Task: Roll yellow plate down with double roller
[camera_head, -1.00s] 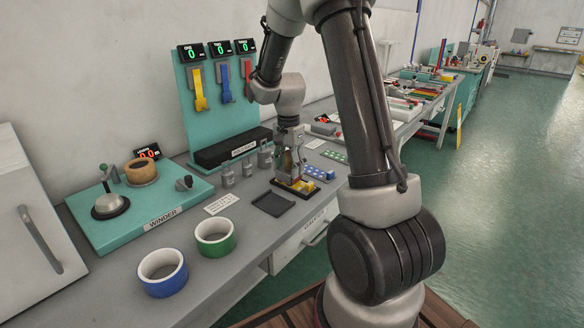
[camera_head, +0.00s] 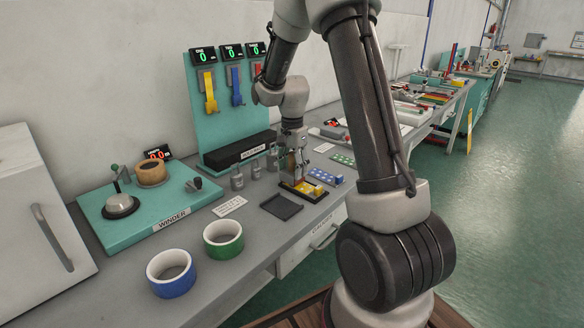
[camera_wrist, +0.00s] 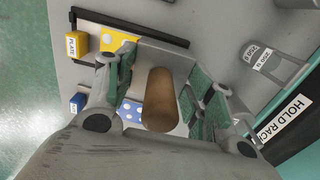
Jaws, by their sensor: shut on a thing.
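My gripper (camera_head: 296,158) is shut on a brown, cylindrical handle (camera_wrist: 160,98), which I take to be the double roller's. A grey metal piece (camera_wrist: 165,58) lies beyond the handle; the rollers themselves are hidden. The yellow plate (camera_wrist: 122,40), with pale dots, lies on a black base (camera_wrist: 133,27) beside and partly behind the tool. In the head view, the yellow plate (camera_head: 303,188) is just under the gripper, at its front side. I cannot tell whether the tool touches the plate.
A blue dotted plate (camera_head: 325,176) and a green dotted plate (camera_head: 342,159) lie to the right. An empty dark tray (camera_head: 281,206) is to the left. Several grey holders, including one (camera_head: 237,178), stand behind. Blue (camera_head: 171,285) and green (camera_head: 223,248) rolls stand near the front.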

